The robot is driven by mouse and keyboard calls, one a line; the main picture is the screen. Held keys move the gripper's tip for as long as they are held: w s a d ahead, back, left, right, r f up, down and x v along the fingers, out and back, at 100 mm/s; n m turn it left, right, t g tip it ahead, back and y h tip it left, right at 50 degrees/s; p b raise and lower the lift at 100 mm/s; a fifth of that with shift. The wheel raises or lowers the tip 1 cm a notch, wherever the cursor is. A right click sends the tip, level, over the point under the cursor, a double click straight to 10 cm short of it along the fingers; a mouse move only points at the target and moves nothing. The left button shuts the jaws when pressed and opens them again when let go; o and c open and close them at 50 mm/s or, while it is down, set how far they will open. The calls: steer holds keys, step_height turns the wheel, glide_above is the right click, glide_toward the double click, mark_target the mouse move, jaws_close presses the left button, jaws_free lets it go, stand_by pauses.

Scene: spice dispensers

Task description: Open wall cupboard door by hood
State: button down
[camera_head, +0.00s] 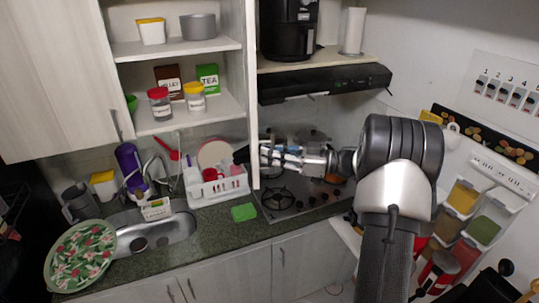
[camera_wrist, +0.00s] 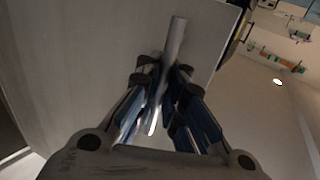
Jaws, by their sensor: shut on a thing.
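The wall cupboard door by the hood (camera_head: 252,95) stands swung out from the cupboard and shows almost edge-on as a narrow upright strip in the head view. In the wrist view its pale panel (camera_wrist: 90,50) fills the left and middle. Its metal bar handle (camera_wrist: 175,42) runs between the fingers. My gripper (camera_head: 266,155) reaches the door from the right; in the wrist view my gripper (camera_wrist: 160,72) is shut on this handle. The handle is hidden in the head view. The cupboard interior (camera_head: 180,60) is exposed.
The black hood (camera_head: 325,82) is right of the door, above the stove (camera_head: 290,195). Jars and boxes stand on the cupboard shelves. A white dish rack (camera_head: 218,187) and a sink (camera_head: 150,235) are below. Another cupboard door (camera_head: 50,75) is at the left.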

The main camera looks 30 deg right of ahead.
steer(key=c, duration=1.9)
jaws_free()
steer(key=shift+s, duration=0.2)
steer(key=shift+o, duration=1)
steer(key=shift+w, duration=0.1)
steer(key=v, duration=1.2)
